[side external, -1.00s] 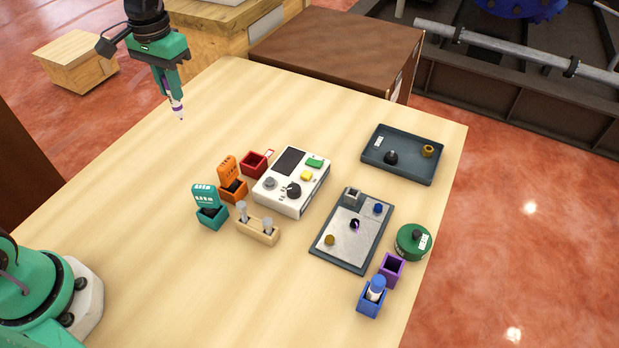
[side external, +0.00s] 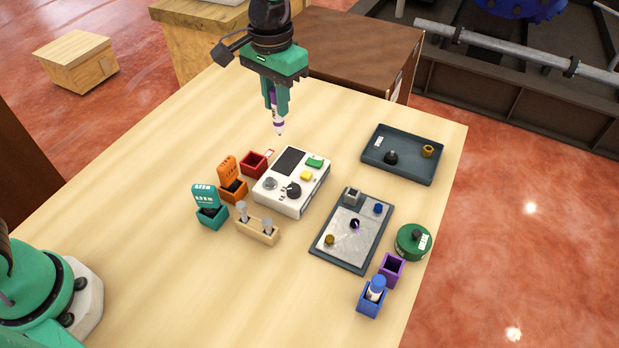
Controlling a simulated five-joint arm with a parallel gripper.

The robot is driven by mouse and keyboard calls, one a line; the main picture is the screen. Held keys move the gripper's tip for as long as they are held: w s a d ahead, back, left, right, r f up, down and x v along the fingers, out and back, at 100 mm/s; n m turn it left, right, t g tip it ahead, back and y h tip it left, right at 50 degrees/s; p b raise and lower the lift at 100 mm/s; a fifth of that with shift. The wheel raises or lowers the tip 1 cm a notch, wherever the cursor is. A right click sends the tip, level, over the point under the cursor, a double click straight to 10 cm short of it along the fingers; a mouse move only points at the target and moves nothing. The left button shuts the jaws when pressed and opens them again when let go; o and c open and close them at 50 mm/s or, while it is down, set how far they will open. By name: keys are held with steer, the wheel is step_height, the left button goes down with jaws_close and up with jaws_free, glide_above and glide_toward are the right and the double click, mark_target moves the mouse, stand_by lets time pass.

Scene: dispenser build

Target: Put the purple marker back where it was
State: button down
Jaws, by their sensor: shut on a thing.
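My gripper (side external: 275,98) is shut on the purple marker (side external: 279,124), a white pen with purple bands. The marker hangs tip down, roughly upright, above the back of the table, beyond the white device. A small purple open-topped holder (side external: 391,269) stands near the right table edge and looks empty. A blue holder (side external: 370,303) beside it, nearer the front, has a blue-capped white marker (side external: 376,288) upright in it.
The white device (side external: 293,183) sits mid-table. Left of it are red (side external: 253,164), orange (side external: 233,192) and teal (side external: 212,219) boxes and a wooden stand (side external: 257,232). Right are a grey tray (side external: 319,254), a dark tray (side external: 410,176) and a green round container (side external: 413,242).

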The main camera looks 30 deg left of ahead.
steer(key=s+d+f+m, duration=0.1)
steer(key=s+d, duration=0.3)
steer(key=d, duration=0.5)
steer(key=s+d+f+m, duration=0.1)
steer(key=s+d, duration=0.3)
steer(key=d, duration=0.6)
steer(key=s+d+f+m, duration=0.1)
steer(key=s+d, duration=0.2)
steer(key=d, duration=0.6)
steer(key=shift+s+d+f, duration=0.1)
steer(key=shift+f, duration=2.35)
steer(key=shift+s+f, duration=0.1)
steer(key=shift+f, duration=2.35)
steer(key=shift+f, duration=0.1)
steer(key=c, duration=1.3)
jaws_free()
step_height(320, 180, up, 12)
steer(key=shift+r, duration=0.15)
